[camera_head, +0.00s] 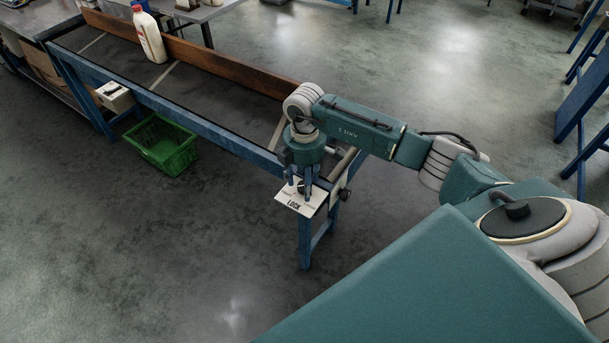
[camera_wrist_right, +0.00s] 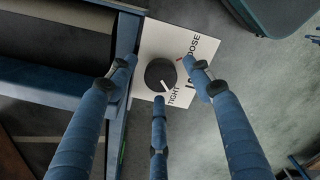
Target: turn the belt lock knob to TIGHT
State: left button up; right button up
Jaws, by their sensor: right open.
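The belt lock knob (camera_wrist_right: 160,74) is a round black knob with a white pointer line, on a white plate (camera_wrist_right: 155,42) marked LOOSE and TIGHT. In the right wrist view the pointer line lies on the side nearest the word TIGHT. My right gripper (camera_wrist_right: 157,72) is open, with three blue fingers spread around the knob; contact cannot be told. In the head view the right gripper (camera_head: 304,186) points down over the lock plate (camera_head: 293,206) at the conveyor's near end, and its fingers partly hide the knob. My left gripper is not in view.
The conveyor (camera_head: 185,82) runs to the back left with a brown side rail (camera_head: 215,62). A white bottle with a red cap (camera_head: 149,36) stands on it. Floor in front is clear.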

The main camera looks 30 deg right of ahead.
notch_tip(320, 180, up, 12)
dwell(0.6)
